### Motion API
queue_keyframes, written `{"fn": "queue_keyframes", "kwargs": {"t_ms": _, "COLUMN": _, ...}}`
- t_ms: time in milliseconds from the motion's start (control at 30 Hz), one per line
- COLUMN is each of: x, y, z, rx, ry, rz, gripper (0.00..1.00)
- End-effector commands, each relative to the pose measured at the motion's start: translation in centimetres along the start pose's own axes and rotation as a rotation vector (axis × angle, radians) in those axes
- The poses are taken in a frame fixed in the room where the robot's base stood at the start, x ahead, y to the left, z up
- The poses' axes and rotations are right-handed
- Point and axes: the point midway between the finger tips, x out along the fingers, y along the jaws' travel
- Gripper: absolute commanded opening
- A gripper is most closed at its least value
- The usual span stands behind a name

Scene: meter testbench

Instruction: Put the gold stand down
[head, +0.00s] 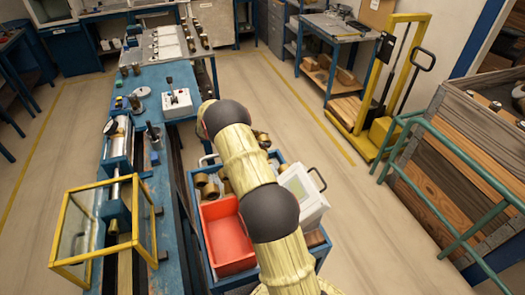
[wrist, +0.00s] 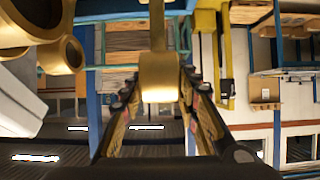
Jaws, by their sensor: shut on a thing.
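The gold stand (wrist: 158,78) shows in the wrist view as a gold block with a thin upright post. It sits between the two fingers of my gripper (wrist: 160,90), which is shut on it. In the head view my arm covers the gripper, and I cannot make out the held stand there. What lies directly under the stand, and whether it touches anything, I cannot tell.
Below my arm is a blue cart with a red bin (head: 228,240), brass fittings (head: 207,187) and a white case (head: 303,197). The blue test bench (head: 150,85) runs along the left. A yellow pallet stacker (head: 385,95) stands right. Floor is clear between.

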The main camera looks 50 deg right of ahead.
Motion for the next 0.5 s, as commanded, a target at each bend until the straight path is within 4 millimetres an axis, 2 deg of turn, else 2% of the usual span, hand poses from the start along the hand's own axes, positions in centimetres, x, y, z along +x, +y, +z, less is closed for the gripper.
{"fn": "queue_keyframes", "kwargs": {"t_ms": 233, "x": 0.0, "y": 0.6, "z": 0.8, "rx": 0.003, "ry": 0.001, "rz": -0.003, "gripper": 0.00}}
{"fn": "queue_keyframes", "kwargs": {"t_ms": 300, "x": 0.2, "y": 1.1, "z": 1.5, "rx": 0.002, "ry": 0.001, "rz": -0.002, "gripper": 0.00}}
{"fn": "queue_keyframes", "kwargs": {"t_ms": 500, "x": 1.5, "y": 0.9, "z": 3.8, "rx": 0.003, "ry": 0.001, "rz": -0.002, "gripper": 0.00}}
